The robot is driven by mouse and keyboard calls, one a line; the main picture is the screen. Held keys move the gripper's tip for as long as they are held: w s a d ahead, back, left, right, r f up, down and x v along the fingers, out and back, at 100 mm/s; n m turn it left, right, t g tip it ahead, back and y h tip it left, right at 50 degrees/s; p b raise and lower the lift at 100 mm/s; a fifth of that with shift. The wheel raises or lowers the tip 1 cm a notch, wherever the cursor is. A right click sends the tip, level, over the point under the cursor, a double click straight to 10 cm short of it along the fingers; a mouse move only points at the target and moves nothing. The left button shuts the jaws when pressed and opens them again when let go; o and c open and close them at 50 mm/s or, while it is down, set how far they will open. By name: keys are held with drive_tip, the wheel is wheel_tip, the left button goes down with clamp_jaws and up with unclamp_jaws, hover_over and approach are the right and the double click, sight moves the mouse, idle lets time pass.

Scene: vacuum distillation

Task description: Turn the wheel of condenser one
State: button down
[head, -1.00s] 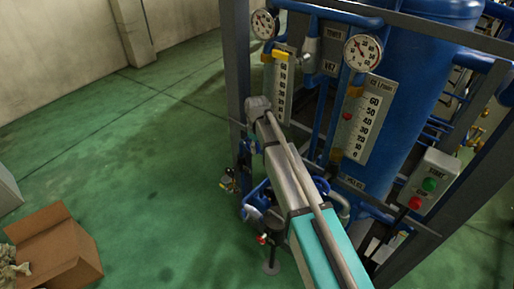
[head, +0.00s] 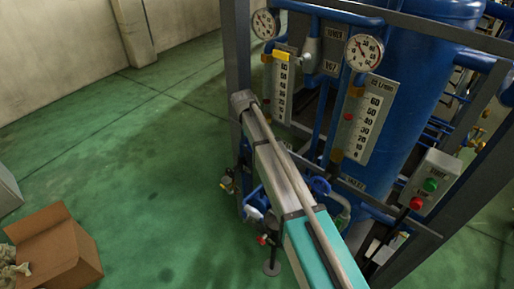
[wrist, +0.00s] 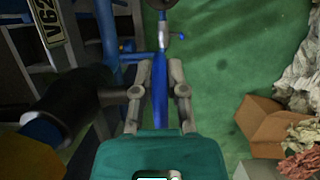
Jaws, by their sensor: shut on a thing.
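In the wrist view, my gripper (wrist: 160,88) has its two grey fingers on either side of a narrow blue part, which looks like the blue wheel (wrist: 160,80) seen edge-on. The fingers are shut on it. A blue pipe and a pale fitting (wrist: 163,35) lie just beyond it. In the head view, my arm passes in front of the lower left of the rig and hides the gripper and most of the wheel area. Blue parts (head: 319,187) show just right of the arm, but I cannot tell which valve they belong to.
The blue rig has gauges (head: 364,52), scale plates (head: 370,118) and a dark frame post (head: 237,50) close to my arm. A button box (head: 428,184) is at the right. A cardboard box (head: 52,245) stands on the open green floor at left.

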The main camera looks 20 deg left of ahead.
drive_tip(key=shift+h, duration=0.3)
drive_tip(key=c, duration=0.7)
unclamp_jaws()
